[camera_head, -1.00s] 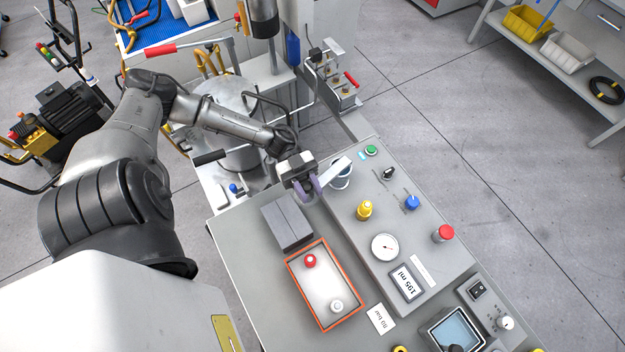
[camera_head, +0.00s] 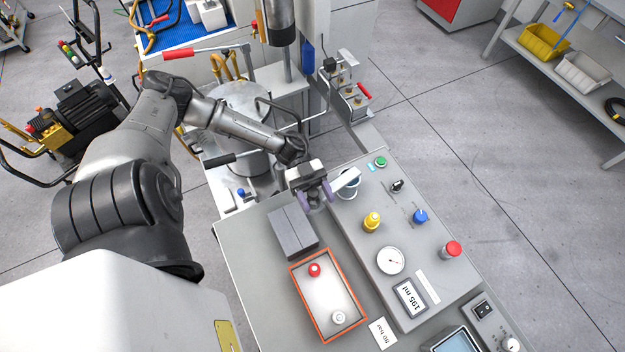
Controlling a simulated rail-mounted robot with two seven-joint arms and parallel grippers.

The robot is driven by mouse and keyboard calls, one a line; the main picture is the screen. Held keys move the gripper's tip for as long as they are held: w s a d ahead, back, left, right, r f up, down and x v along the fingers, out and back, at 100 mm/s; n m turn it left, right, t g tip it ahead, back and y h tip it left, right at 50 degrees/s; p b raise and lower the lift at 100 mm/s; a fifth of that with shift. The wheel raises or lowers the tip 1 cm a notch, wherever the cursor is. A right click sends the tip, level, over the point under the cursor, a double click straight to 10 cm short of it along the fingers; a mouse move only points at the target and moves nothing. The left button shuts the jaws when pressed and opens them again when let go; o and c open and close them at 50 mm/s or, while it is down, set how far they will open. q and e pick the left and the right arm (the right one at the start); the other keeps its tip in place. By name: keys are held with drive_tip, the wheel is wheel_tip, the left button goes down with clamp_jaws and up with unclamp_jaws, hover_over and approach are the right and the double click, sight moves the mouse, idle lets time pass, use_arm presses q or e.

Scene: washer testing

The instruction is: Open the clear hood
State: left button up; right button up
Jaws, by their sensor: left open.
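The clear hood appears to be the see-through cover with an orange rim (camera_head: 328,296) on the grey bench top. A red knob (camera_head: 314,270) and a pale knob (camera_head: 339,317) show within its rim. It looks closed, lying flat. My left gripper (camera_head: 317,197) is open and empty, with purple fingers pointing down. It is beyond the hood, past a grey block (camera_head: 293,231) that adjoins the hood's far end. The gripper looks apart from the hood. My right gripper is not in view.
A control panel on the right carries a yellow knob (camera_head: 372,222), a blue knob (camera_head: 420,216), a gauge (camera_head: 390,261) and a red button (camera_head: 451,250). A metal tank (camera_head: 240,105) is behind.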

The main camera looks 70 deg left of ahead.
use_arm(q)
drive_tip(key=a+b, duration=0.1)
drive_tip(key=a, duration=1.2)
drive_tip(key=shift+a+b, duration=0.35)
drive_tip(key=shift+b, duration=0.05)
